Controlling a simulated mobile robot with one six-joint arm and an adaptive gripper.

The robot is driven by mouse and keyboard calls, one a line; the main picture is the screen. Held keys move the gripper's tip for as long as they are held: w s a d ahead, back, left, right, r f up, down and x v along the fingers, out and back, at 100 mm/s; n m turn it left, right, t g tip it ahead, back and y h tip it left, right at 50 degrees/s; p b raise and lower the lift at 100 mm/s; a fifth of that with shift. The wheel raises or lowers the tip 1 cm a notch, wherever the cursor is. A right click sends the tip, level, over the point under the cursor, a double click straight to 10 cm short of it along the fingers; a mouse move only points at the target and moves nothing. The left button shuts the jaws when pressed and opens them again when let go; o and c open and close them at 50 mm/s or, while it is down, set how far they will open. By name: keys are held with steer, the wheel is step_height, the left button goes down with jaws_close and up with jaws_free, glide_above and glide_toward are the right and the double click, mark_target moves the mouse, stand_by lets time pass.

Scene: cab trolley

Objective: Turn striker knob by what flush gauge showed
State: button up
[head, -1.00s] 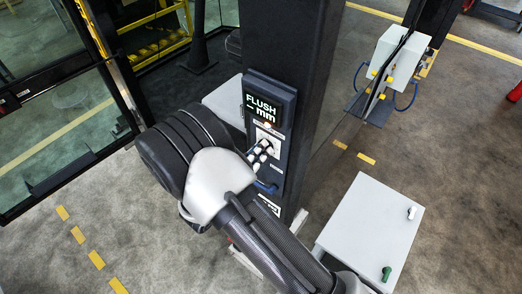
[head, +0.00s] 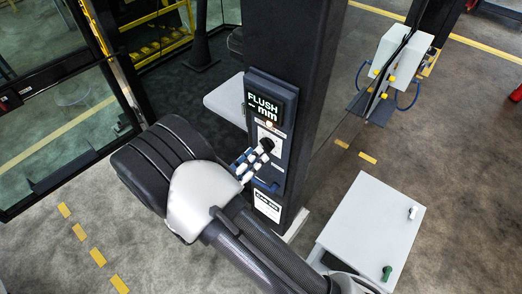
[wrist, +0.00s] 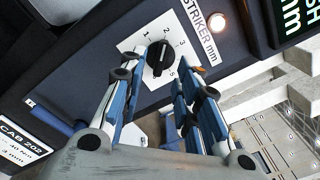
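The striker knob (wrist: 160,58) is black and sits on a white numbered dial plate (wrist: 137,42) marked "STRIKER mm" in the wrist view. Its bar lies roughly up and down, one end towards the 2; which end points is unclear. The knob (head: 267,144) also shows on the dark post panel in the head view. My gripper (wrist: 161,72) is open, its blue-and-grey fingers either side of the knob in the picture; contact cannot be told. In the head view my gripper (head: 254,155) is just lower left of the knob. The flush gauge display (head: 266,104) reads "FLUSH – mm".
A lit lamp (wrist: 192,19) sits beside the dial. A blue handle (head: 264,185) and a white label (head: 267,206) are below the knob. The label (wrist: 26,139) reads "CAB 202" in the wrist view. A white cabinet (head: 370,225) stands to the right.

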steer(key=v, duration=0.7)
steer(key=shift+s+a, duration=0.2)
steer(key=shift+s, duration=0.15)
steer(key=shift+d, duration=0.1)
steer(key=s+d+m+g+b, duration=0.2)
steer(key=d+m+g+b, duration=0.35)
steer(key=d+m, duration=0.35)
steer(key=s+d+m+g+b, duration=0.3)
steer(key=d+m+g+b, duration=0.2)
steer(key=d+m+g, duration=0.3)
steer(key=s+d+f+m+t+y+b, duration=0.2)
steer(key=s+m+y+b, duration=0.3)
steer(key=m, duration=0.5)
steer(key=s+d+f+m+t+y+b, duration=0.2)
steer(key=s+m+y+b, duration=0.4)
steer(key=m+b, duration=0.2)
steer(key=shift+s+f+m+b, duration=0.25)
steer(key=shift+f+m+b, duration=0.1)
steer(key=shift+m, duration=0.85)
